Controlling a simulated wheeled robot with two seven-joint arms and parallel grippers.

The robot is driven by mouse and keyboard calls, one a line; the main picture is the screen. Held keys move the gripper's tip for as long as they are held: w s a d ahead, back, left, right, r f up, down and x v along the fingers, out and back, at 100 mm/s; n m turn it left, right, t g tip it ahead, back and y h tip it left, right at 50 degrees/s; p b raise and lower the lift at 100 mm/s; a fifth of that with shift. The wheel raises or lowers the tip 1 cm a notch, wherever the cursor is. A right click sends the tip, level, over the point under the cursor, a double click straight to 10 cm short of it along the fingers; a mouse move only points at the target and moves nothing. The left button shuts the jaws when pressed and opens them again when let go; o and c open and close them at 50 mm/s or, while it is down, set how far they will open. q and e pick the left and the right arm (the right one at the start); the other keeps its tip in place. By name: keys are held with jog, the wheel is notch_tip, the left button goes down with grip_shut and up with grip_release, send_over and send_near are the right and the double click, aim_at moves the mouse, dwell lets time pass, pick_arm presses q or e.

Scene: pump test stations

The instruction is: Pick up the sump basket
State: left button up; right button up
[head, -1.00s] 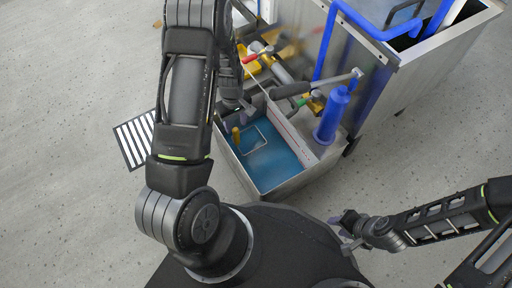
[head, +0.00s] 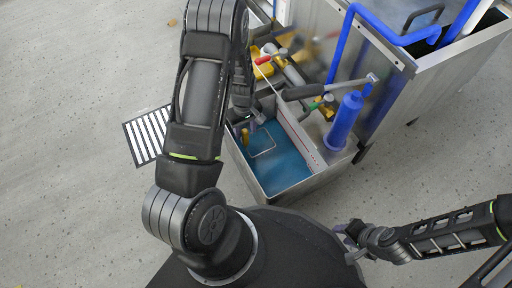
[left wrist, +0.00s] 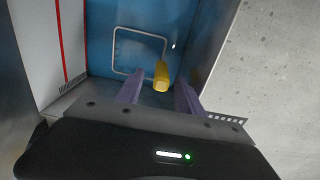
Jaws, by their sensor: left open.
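The sump basket shows as a thin pale square wire rim (head: 263,143) with a yellow handle (head: 258,118), inside the metal sump tank (head: 322,178) over blue water. In the left wrist view the rim (left wrist: 116,52) lies beyond the fingers, and the yellow handle (left wrist: 161,76) stands up toward the camera. My left gripper (head: 247,122) is open and reaches down into the tank. Its two purple fingers (left wrist: 160,92) are on either side of the handle's line, with gaps on both sides. My right gripper (head: 350,244) is outside the tank; its finger opening is unclear.
A blue cylinder (head: 343,122) and a grey-handled tool (head: 330,88) are at the tank's right side. Yellow and red-handled fittings (head: 265,62) are behind. A striped panel (head: 146,135) lies on the open floor to the left. A steel cabinet (head: 385,85) stands behind right.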

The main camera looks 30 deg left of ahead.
aim_at(245, 137)
pick_arm(q)
notch_tip(245, 137, down, 4)
jog(key=shift+s+f+b, duration=0.1)
jog(key=shift+f+b, duration=0.1)
jog(key=shift+b, duration=0.8)
grip_shut()
dwell(1.0)
